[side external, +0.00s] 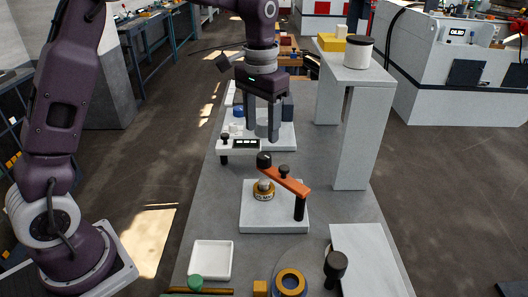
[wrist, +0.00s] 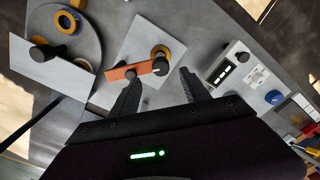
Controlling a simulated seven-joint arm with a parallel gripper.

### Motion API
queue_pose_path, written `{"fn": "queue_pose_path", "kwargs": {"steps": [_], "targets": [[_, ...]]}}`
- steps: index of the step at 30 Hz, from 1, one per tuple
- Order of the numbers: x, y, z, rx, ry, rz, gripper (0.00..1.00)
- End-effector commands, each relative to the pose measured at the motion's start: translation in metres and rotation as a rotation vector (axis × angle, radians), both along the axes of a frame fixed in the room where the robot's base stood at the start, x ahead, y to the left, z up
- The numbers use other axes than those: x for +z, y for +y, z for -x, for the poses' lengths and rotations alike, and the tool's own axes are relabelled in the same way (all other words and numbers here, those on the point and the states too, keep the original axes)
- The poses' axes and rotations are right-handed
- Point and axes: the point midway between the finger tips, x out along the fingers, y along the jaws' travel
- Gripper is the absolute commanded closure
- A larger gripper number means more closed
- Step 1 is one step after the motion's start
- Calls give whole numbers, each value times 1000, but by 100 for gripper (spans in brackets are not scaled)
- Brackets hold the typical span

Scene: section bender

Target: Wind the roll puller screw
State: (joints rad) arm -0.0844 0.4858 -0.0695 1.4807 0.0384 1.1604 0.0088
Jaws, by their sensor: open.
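The screw with an orange crank arm (side external: 287,183) stands on a pale square plate (side external: 260,220), with a yellow collar (side external: 263,195) below it and a dark knob on top. A black handle (side external: 299,209) hangs at the arm's near right end. In the wrist view the orange arm (wrist: 130,71) lies beyond my fingertips, with the yellow collar (wrist: 161,52) beside it. My gripper (side external: 262,137) is open, pointing down, empty, and behind the crank, apart from it. Its two fingers also show in the wrist view (wrist: 161,84).
A white box with a small display (side external: 239,146) stands just left of my gripper. A tall grey stand (side external: 352,135) carrying a white pot is at right. In front are a white tray (side external: 211,260), a disc with a yellow ring (side external: 290,282) and a black-knobbed post (side external: 335,266).

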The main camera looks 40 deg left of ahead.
Motion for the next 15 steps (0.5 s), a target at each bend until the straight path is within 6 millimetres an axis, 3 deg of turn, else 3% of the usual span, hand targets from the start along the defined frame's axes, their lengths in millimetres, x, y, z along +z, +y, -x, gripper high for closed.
{"fn": "queue_pose_path", "kwargs": {"steps": [3, 12, 15], "targets": [[-15, 1, -8, 1, 19, 3, 45], [-68, 1, -7, 2, 21, 4, 45], [-78, 1, -8, 2, 18, 4, 45]]}}
